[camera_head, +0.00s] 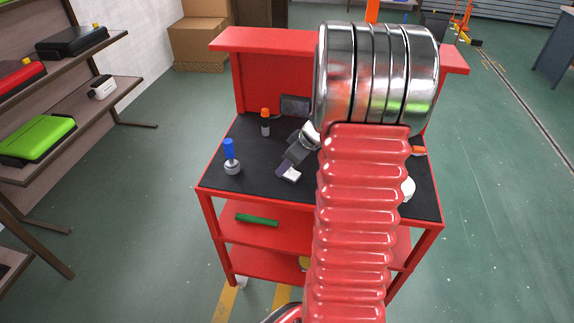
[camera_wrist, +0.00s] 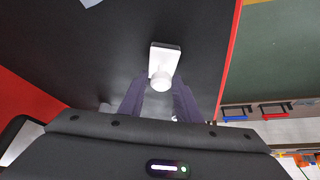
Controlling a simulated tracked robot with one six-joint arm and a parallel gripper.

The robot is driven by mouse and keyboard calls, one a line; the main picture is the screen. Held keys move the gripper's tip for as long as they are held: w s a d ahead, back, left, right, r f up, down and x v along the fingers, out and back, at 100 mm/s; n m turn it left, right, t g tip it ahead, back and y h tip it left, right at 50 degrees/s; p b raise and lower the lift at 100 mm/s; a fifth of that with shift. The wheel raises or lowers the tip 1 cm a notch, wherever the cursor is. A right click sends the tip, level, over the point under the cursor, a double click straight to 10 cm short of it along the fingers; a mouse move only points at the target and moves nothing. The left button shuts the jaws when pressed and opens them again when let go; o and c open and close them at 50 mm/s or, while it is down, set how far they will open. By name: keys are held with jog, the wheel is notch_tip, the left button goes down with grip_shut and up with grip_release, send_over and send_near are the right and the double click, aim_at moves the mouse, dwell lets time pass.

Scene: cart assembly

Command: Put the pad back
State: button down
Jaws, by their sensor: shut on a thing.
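The white pad (camera_head: 292,175), a small flat block, is at my gripper's tip over the black top of the red cart (camera_head: 250,178). In the wrist view the pad (camera_wrist: 164,57) has a rectangular plate with a round knob on the near side. My gripper (camera_head: 285,169) points down at the cart top from the right. In the wrist view my gripper (camera_wrist: 158,92) has its two dark fingers on either side of the knob, shut on it. I cannot tell whether the plate touches the cart top. My arm hides much of the cart's right side.
A blue-topped tool (camera_head: 230,155) and an orange-topped tool (camera_head: 265,122) stand on the cart top to the left. A dark box (camera_head: 295,105) is at the back. A green bar (camera_head: 257,220) lies on the shelf below. Shelving with cases (camera_head: 37,138) stands at left.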

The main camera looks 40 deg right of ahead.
jog(key=c, duration=1.3)
grip_release()
jog(key=shift+r, duration=0.1)
jog(key=v, duration=1.2)
